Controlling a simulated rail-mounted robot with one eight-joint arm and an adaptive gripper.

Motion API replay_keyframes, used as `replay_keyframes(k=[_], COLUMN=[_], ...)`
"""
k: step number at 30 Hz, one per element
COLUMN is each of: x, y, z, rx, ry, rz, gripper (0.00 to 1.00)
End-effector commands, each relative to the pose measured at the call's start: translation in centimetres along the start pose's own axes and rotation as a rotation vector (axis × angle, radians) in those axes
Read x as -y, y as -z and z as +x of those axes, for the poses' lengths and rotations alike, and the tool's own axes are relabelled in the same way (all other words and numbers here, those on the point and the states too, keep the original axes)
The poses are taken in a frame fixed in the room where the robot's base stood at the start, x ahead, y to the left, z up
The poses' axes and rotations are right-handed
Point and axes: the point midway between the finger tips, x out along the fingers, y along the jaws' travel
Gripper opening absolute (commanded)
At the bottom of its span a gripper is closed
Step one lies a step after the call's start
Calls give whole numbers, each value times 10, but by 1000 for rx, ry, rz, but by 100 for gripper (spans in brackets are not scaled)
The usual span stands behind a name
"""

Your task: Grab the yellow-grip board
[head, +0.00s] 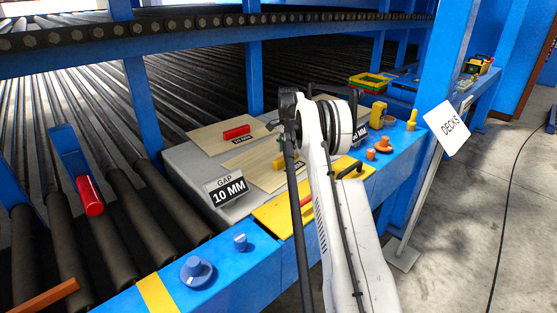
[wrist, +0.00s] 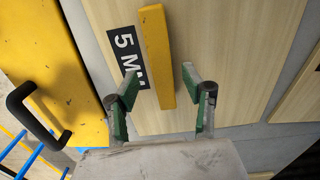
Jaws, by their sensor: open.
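The yellow-grip board (head: 247,164) is a pale wooden sheet lying on the grey table, partly hidden behind my arm in the head view. Its yellow grip (head: 279,163) shows just left of my arm. In the wrist view the board (wrist: 235,50) fills the middle, with the yellow bar grip (wrist: 155,45) and a black "5 M…" label (wrist: 126,52) beside it. My gripper (wrist: 160,78) is open, its two green-sided fingers on either side of the bar's lower part in the picture. I cannot tell whether they touch it. In the head view the fingers are hidden.
A board with a red grip (head: 236,132) lies behind and left. A "GAP 10 MM" sign (head: 227,189) stands at the table's front. A yellow panel with a black handle (wrist: 35,110) lies close beside the board. Blue knobs (head: 197,271) and orange knobs (head: 383,145) sit on the blue rail.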

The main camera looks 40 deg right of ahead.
Motion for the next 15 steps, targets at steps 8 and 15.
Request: replay_keyframes(k=[8, 15], x=[2, 2], y=[-2, -2], z=[33, 35], rx=[0, 0], ry=[0, 0], rz=[0, 0], gripper=[44, 40])
